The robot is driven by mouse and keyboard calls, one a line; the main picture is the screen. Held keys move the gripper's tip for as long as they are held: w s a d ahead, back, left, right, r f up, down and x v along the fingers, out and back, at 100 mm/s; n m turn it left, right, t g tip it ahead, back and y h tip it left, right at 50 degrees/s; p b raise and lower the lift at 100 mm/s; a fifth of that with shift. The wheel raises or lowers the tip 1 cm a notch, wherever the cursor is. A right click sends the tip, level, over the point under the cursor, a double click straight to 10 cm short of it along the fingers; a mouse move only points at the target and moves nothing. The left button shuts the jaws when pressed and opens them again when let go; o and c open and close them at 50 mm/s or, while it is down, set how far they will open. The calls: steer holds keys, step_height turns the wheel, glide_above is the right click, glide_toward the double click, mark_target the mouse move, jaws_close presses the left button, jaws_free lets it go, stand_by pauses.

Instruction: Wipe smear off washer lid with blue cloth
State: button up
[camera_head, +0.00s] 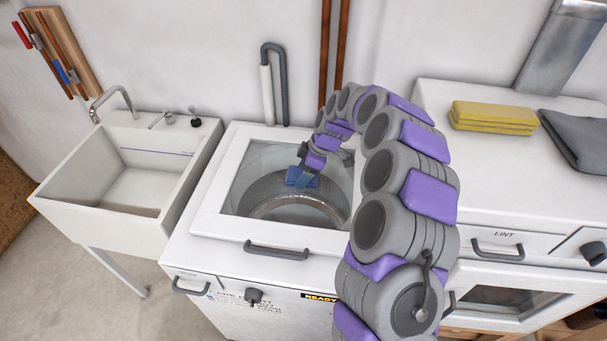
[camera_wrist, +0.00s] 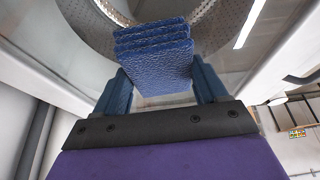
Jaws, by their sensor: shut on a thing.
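The washer lid (camera_head: 240,200) is a white frame with a clear glass window, and the drum shows through it. My gripper (camera_head: 307,172) is over the glass, toward its back right. It is shut on the folded blue cloth (camera_head: 300,178). In the wrist view the blue cloth (camera_wrist: 153,50) sits between the two blue fingers of my gripper (camera_wrist: 158,88). The cloth is at or just above the glass; I cannot tell whether it touches. I cannot make out a smear on the lid. My arm hides the lid's right side.
A white sink (camera_head: 110,185) with a faucet stands left of the washer. A dryer (camera_head: 500,195) stands to the right, with folded yellow cloths (camera_head: 493,117) and a grey cloth (camera_head: 580,138) on top. A bent grey hose (camera_head: 270,80) rises behind the washer.

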steer(key=shift+s+f, duration=0.2)
steer(key=shift+s, duration=0.1)
steer(key=shift+s+a+r, duration=0.1)
steer(key=shift+s+a, duration=0.05)
steer(key=shift+s, duration=0.5)
steer(key=shift+s+a+r, duration=0.1)
steer(key=shift+s, duration=0.55)
steer(key=shift+w+d, duration=0.2)
steer(key=shift+w, duration=0.75)
steer(key=shift+w+d, duration=0.15)
steer(key=shift+w, duration=0.75)
steer(key=shift+s+a+r, duration=0.15)
steer(key=shift+s+a, duration=0.05)
steer(key=shift+s, duration=0.75)
steer(key=shift+s+a+f, duration=0.1)
steer(key=shift+s+f, duration=0.15)
steer(key=shift+s, duration=0.65)
steer(key=shift+w+r, duration=0.1)
steer(key=shift+w, duration=1)
steer(key=shift+w+d, duration=0.3)
steer(key=shift+w, duration=0.35)
steer(key=shift+s+a, duration=0.2)
steer(key=shift+s, duration=0.7)
steer(key=shift+s+a, duration=0.15)
steer(key=shift+s, duration=0.7)
steer(key=shift+w+d, duration=0.15)
steer(key=shift+w, duration=0.9)
steer(key=shift+w+d, duration=0.2)
steer(key=shift+w, duration=0.5)
